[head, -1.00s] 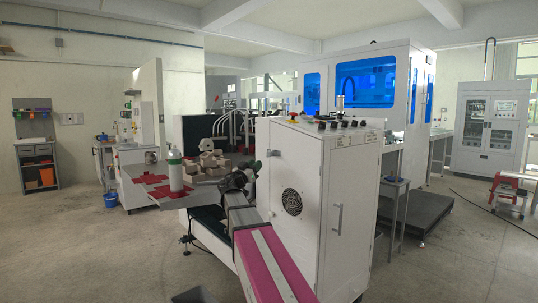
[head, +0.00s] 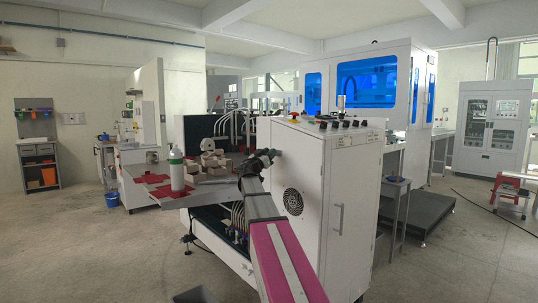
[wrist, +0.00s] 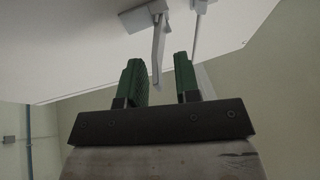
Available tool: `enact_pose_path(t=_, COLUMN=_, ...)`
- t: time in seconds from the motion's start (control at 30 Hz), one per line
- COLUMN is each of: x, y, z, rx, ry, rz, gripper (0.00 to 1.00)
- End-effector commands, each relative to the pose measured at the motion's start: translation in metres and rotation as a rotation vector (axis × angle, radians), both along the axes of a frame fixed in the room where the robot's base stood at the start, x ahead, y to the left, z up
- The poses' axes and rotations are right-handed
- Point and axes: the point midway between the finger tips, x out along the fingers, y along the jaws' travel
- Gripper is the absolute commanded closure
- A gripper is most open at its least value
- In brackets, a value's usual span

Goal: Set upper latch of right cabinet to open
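The right cabinet (head: 300,240) is a white box in the head view, with a round vent and a door handle. In the wrist view, its white panel (wrist: 80,60) fills the top. The upper latch (wrist: 158,40) has a grey mount and a thin lever; the lever's end shows in the gap between my fingers. Whether it touches either finger I cannot tell. My gripper (wrist: 157,62), with green fingers, is open. In the head view, my gripper (head: 268,155) is at the cabinet's upper left edge, hiding most of the latch area.
A second thin pale rod (wrist: 198,30) hangs beside the latch, near my right finger. Knobs (head: 345,124) line the cabinet top. Floor is open at far left.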

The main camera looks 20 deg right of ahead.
Motion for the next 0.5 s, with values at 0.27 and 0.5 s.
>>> enact_pose_path(t=0.27, x=-0.0003, y=0.0002, z=0.0, rx=0.0, ry=0.0, rz=-0.001, gripper=1.0)
enact_pose_path(t=0.5, x=0.0004, y=0.0005, z=0.0, rx=0.001, ry=-0.001, rz=-0.017, gripper=1.0)
